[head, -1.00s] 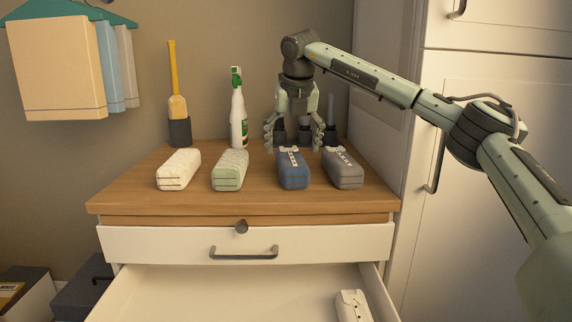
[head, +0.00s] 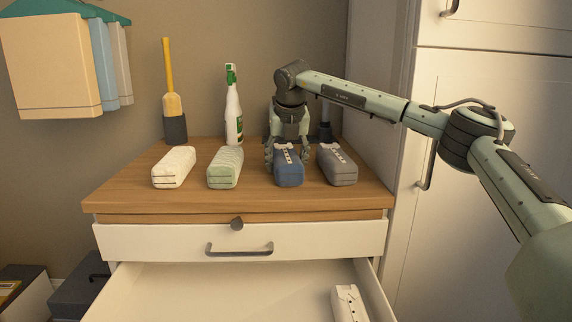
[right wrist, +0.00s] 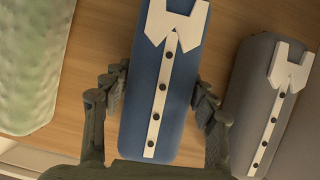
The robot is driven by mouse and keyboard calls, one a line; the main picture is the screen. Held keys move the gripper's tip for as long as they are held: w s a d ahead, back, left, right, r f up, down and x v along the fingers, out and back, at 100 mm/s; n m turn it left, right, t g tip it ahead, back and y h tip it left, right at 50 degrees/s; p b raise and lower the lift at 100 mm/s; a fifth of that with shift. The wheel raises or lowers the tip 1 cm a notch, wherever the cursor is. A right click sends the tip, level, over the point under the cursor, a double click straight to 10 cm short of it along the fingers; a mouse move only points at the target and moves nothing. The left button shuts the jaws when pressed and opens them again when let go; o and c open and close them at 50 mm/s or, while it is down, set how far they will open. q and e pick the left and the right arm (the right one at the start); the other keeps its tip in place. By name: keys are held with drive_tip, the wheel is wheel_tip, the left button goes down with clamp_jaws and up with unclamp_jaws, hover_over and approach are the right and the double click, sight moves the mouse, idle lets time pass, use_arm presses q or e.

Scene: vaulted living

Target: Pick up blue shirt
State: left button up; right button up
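The blue shirt (head: 289,173) is folded into a rounded block with a white collar and button strip. It lies on the wooden dresser top, between the green and grey bundles. My right gripper (head: 287,160) is lowered over its far part. In the right wrist view the blue shirt (right wrist: 160,90) lies between the two fingers of my right gripper (right wrist: 160,105). The fingers are spread on either side of it, with a narrow gap or light touch that I cannot tell apart. My left gripper is not in view.
A green bundle (head: 225,168) and a white bundle (head: 174,167) lie left of the shirt; a grey shirt (head: 337,165) lies close on the right. A spray bottle (head: 233,117) stands behind. The open drawer (head: 220,290) below holds a white shirt (head: 348,304).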

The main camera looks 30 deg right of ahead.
drive_tip(key=c, duration=0.6)
drive_tip(key=shift+r, duration=0.15)
